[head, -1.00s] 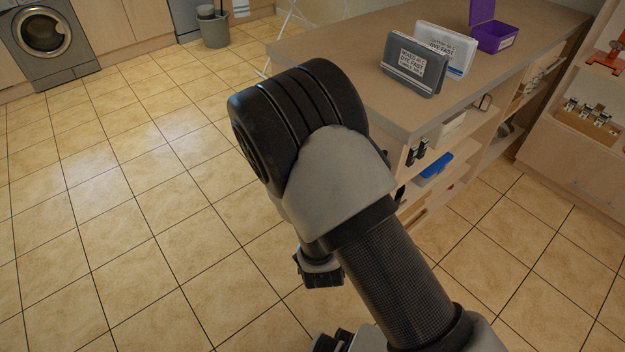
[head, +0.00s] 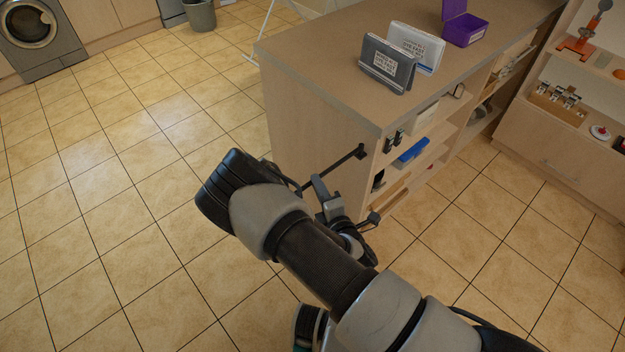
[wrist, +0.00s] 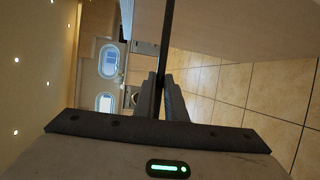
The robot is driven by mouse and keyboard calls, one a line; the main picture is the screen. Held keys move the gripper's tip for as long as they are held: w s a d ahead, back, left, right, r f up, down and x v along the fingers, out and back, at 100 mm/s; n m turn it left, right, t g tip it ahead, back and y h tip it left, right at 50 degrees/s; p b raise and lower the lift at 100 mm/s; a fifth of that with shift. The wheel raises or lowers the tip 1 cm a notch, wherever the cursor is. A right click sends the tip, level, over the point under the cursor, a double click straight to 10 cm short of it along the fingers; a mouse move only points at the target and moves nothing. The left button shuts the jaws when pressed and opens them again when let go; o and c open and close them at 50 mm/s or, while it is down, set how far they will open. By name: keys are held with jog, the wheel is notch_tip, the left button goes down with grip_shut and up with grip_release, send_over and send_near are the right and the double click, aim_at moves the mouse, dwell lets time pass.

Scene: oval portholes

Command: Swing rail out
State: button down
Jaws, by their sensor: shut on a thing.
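The rail (head: 345,162) is a thin dark rod at the end panel of the wooden counter in the head view. One end meets a dark mount near the panel's front edge; the rest runs down and left behind my arm. In the wrist view the rail (wrist: 168,35) comes from the top edge down between the fingers of my gripper (wrist: 163,82), which is shut on it. In the head view my gripper (head: 322,192) is partly hidden by my own arm, low beside the end panel. I cannot see the rail's far end.
The counter (head: 330,70) carries a dark case (head: 387,66), a pale case (head: 417,45) and a purple box (head: 465,30). Its shelves hold a blue item (head: 412,152). A wooden shelf unit (head: 545,140) stands right. Open tiled floor (head: 130,150) lies left.

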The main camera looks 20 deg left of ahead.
jog(key=shift+d, duration=0.15)
jog(key=c, duration=1.8)
grip_release()
jog(key=shift+s, duration=0.15)
jog(key=p+v, duration=1.1)
jog(key=v, duration=0.6)
jog(key=shift+r, duration=0.15)
jog(key=shift+d, duration=0.15)
